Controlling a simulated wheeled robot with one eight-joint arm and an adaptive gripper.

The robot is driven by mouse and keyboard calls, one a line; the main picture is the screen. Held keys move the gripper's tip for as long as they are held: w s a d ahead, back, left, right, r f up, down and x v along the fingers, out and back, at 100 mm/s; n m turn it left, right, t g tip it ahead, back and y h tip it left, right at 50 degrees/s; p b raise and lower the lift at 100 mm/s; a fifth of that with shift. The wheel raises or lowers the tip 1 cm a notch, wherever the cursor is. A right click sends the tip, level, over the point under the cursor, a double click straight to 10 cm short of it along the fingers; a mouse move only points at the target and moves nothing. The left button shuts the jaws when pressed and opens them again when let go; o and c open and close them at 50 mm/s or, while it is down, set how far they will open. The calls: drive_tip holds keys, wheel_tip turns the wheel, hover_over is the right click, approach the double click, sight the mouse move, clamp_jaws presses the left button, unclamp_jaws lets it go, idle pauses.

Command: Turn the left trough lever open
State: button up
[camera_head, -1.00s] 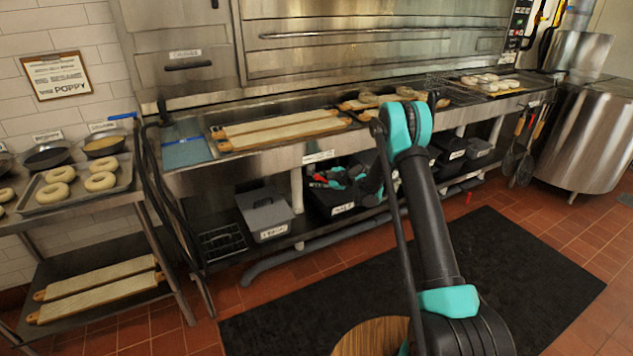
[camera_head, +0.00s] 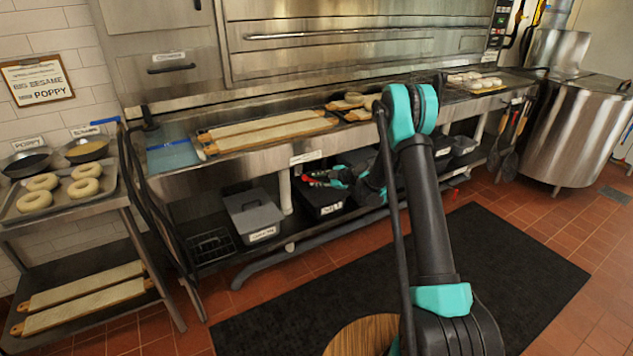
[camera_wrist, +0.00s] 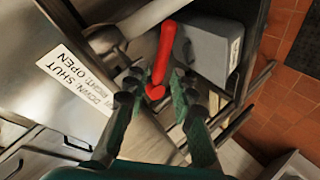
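The left trough lever is a red bar (camera_wrist: 165,55) with a rounded end. In the wrist view it lies between the two dark green fingers of my gripper (camera_wrist: 158,85), with gaps seemingly on both sides. My gripper is open; contact with the lever cannot be told. In the head view my gripper (camera_head: 322,178) is low under the trough's front edge (camera_head: 250,158), with red showing at its tips. A white label (camera_wrist: 72,85) beside the lever reads "DOWN: SHUT, RIGHT: OPEN"; it also shows in the head view (camera_head: 305,157).
A grey lidded bin (camera_head: 252,215) stands on the shelf left of my gripper; it also shows close by in the wrist view (camera_wrist: 210,45). A black bin (camera_head: 320,200) is just below. Bagel boards (camera_head: 265,130) lie on the trough. A dark floor mat (camera_head: 500,265) is clear.

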drive_tip(key=shift+s+m, duration=0.1)
drive_tip(key=shift+m, duration=0.6)
clamp_jaws()
drive_tip(key=s+d+f+n, duration=0.2)
drive_tip(key=s+d+n, duration=0.1)
drive_tip(key=n, duration=0.7)
drive_tip(key=s+d+f+n, duration=0.15)
drive_tip(key=s+n, duration=0.25)
drive_tip(key=n, duration=0.5)
drive_tip(key=w+r+x, duration=0.1)
drive_tip(key=x, duration=0.9)
drive_tip(key=shift+w+d+r+t, duration=0.15)
drive_tip(key=shift+w+d+r, duration=0.35)
drive_tip(key=shift+r, duration=0.2)
drive_tip(key=shift+w+d+r+t, duration=0.15)
drive_tip(key=shift+w+d+r, duration=0.2)
drive_tip(key=shift+d+r, duration=0.3)
